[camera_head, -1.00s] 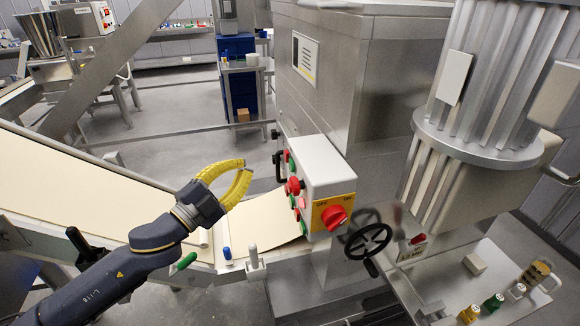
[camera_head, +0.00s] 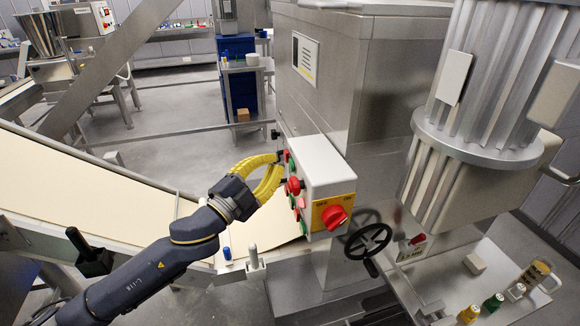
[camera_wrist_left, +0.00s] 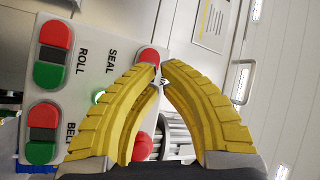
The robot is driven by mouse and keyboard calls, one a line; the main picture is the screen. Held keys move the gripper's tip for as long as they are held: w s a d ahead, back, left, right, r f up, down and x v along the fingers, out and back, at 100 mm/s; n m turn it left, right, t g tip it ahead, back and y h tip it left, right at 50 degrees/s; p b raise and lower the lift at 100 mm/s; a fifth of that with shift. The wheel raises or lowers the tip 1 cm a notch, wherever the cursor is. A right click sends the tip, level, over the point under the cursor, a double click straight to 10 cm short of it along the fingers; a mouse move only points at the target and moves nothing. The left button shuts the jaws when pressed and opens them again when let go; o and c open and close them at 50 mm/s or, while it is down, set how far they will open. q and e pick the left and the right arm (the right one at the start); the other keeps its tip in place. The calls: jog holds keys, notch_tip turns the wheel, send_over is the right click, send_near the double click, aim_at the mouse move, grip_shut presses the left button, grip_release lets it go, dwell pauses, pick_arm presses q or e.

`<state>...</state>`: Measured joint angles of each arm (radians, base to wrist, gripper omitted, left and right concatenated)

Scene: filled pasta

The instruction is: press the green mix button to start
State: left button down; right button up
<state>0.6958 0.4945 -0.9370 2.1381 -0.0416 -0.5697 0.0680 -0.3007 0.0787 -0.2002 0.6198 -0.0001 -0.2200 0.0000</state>
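The control box (camera_head: 325,168) carries red and green buttons on its left face and a red rotary switch (camera_head: 334,217) on a yellow plate. In the left wrist view its panel (camera_wrist_left: 88,72) shows the labels SEAL, ROLL and part of BELT. A MIX label is not visible, so I cannot tell which green button is the mix one. A green button (camera_head: 292,168) shows just beside my fingertips. My left gripper (camera_head: 281,163) has yellow curved fingers with tips together, empty, at the panel's upper left edge. In the wrist view the tips (camera_wrist_left: 161,75) partly cover a red button (camera_wrist_left: 148,57); contact is unclear.
A red mushroom knob (camera_head: 294,186) sticks out of the panel close below the fingers. A black handwheel (camera_head: 368,241) stands right of the box. The pale conveyor belt (camera_head: 110,205) lies below my left arm. Open floor lies behind it.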

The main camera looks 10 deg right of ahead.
pick_arm(q)
jog(key=shift+w+d, duration=0.15)
jog(key=shift+d, duration=0.65)
dwell(2.3)
jog(key=shift+a, duration=0.8)
jog(key=shift+a, duration=0.1)
jog(key=shift+s+a, duration=0.2)
jog(key=shift+a, duration=0.6)
jog(key=shift+s+a, duration=0.15)
jog(key=shift+a, duration=0.65)
jog(key=shift+s+a, duration=0.2)
jog(key=shift+a, duration=0.6)
jog(key=shift+f, duration=0.1)
